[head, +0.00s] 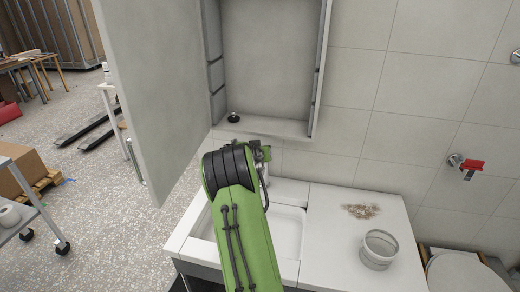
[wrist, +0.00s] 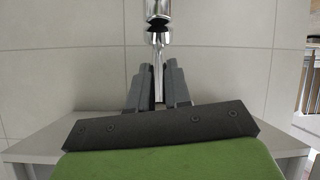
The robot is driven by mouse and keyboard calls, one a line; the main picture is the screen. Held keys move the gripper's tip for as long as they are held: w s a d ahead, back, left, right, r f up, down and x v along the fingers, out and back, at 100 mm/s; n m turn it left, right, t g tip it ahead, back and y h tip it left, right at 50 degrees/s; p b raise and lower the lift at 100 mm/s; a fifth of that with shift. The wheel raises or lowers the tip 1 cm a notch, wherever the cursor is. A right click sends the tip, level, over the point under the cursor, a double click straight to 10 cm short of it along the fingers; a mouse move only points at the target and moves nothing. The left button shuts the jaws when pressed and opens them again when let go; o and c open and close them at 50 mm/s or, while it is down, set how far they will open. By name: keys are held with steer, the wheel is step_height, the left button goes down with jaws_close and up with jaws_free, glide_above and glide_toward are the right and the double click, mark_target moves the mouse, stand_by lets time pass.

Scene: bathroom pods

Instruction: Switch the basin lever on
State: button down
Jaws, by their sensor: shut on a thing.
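The basin lever (wrist: 158,52) is a thin chrome bar in the wrist view. It runs from the chrome tap body (wrist: 158,9) at the top, past a dark collar, down between my fingers. My gripper (wrist: 157,80) is shut on the lever, with one dark grey finger on each side. In the head view my green arm hides most of the tap and the fingers. The white basin (head: 290,232) lies below and to the right of my arm.
An open cabinet (head: 268,70) hangs above the basin, its door (head: 155,90) swung out to the left of my arm. A round clear container (head: 378,250) and a brown stain (head: 361,211) are on the counter (head: 330,215). A red-handled valve (head: 472,166) is on the right wall.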

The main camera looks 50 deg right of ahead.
steer(key=c, duration=1.1)
jaws_free()
steer(key=v, duration=1.6)
steer(key=shift+b, duration=0.35)
